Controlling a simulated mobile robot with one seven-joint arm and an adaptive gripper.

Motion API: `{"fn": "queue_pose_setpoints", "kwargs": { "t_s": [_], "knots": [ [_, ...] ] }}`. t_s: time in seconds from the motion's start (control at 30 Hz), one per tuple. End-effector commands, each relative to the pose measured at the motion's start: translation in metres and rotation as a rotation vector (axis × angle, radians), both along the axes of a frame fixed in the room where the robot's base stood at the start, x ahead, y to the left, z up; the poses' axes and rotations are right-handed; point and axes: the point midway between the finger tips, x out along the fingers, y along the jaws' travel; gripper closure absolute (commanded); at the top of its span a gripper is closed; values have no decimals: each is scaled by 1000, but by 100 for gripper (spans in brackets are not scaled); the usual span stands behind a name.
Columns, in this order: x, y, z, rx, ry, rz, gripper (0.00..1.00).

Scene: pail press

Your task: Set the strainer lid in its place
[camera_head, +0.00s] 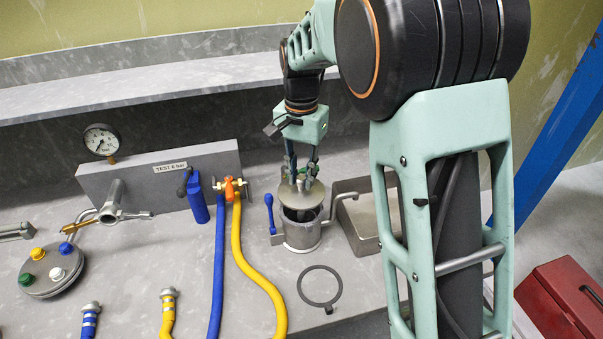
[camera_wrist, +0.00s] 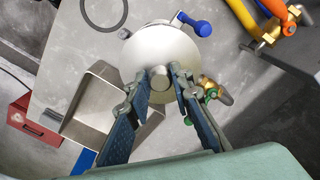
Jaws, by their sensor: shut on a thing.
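The strainer lid (camera_head: 298,196) is a pale round metal disc with a knob on top. My gripper (camera_head: 301,181) is shut on that knob. The lid hangs over the mouth of the metal pail (camera_head: 302,236), with dark opening showing beneath its front edge. In the wrist view the lid (camera_wrist: 150,44) covers nearly all of the pail, and the knob (camera_wrist: 159,77) sits between my fingertips (camera_wrist: 161,80). I cannot tell whether the lid touches the rim at the back. The pail has a blue-handled lever (camera_head: 269,212) on its left and a bent spout on its right.
A flat dark ring (camera_head: 320,287) lies on the bench in front of the pail. An open steel tray (camera_head: 362,238) stands close at right. Blue (camera_head: 217,270) and yellow (camera_head: 250,265) hoses run at left below a valve block. A red toolbox (camera_head: 565,300) is far right.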

Motion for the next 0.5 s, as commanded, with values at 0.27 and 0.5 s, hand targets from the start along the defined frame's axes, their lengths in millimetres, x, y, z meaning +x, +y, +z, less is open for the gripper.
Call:
{"fn": "queue_pose_setpoints", "kwargs": {
  "t_s": [0.27, 0.5],
  "knots": [
    [0, 0, -28, -1, 1, -1, 100],
    [0, 0, -44, 0, 0, -1, 100]
  ]
}}
